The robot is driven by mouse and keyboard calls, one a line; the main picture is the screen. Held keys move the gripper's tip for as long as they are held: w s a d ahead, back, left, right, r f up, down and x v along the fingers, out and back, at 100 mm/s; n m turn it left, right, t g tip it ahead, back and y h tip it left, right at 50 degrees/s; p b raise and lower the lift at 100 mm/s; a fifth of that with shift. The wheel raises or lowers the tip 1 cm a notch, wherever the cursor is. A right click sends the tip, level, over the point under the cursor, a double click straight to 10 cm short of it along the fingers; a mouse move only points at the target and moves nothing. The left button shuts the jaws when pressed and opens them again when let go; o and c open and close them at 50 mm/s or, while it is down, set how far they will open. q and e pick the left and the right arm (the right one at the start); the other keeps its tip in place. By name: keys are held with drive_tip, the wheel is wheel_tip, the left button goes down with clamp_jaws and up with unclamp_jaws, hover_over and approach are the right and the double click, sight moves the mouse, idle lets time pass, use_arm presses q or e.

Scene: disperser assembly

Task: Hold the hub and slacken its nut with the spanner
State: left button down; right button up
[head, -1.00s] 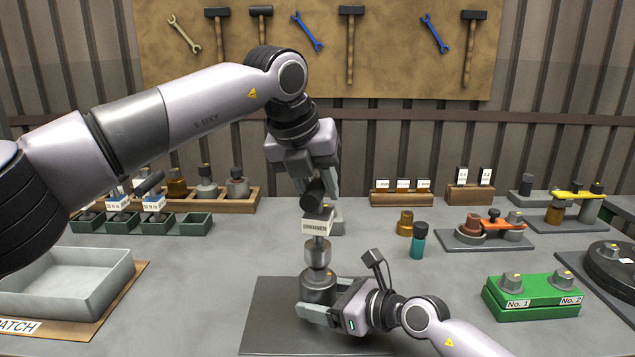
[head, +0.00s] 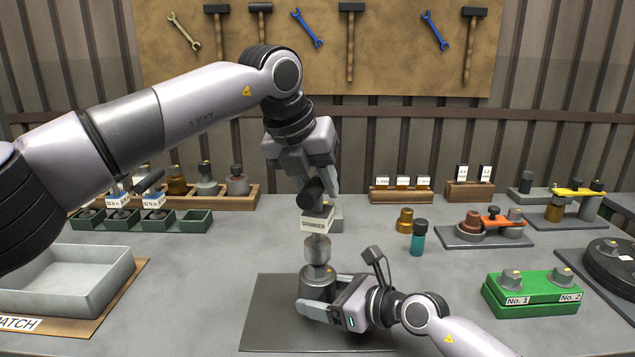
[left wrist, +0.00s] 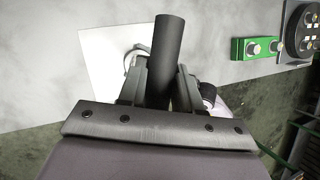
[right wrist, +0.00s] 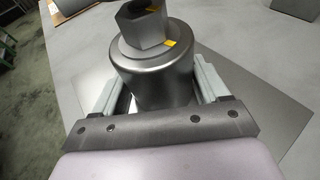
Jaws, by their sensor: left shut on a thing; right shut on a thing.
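The hub (head: 318,286), a grey metal cylinder, stands upright on the dark mat. My right gripper (head: 320,303) is shut around it, low down, from the right. In the right wrist view the hub (right wrist: 158,75) sits between both fingers, with a hexagonal nut (right wrist: 147,30) on top; yellow marks show on nut and hub. My left gripper (head: 312,188) is shut on the spanner's black handle (head: 311,196), also seen in the left wrist view (left wrist: 167,60).
The dark mat (head: 264,325) lies under the hub. A grey tray (head: 65,285) is at the left, and a green block (head: 531,298) at the right. A teal bottle (head: 418,240) and a brass part (head: 405,220) stand behind right. The table between tray and mat is clear.

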sight(318, 210)
idle(0.4)
use_arm(q)
drive_tip(key=shift+f, duration=0.8)
drive_tip(key=shift+f, duration=0.3)
drive_tip(key=shift+f, duration=0.4)
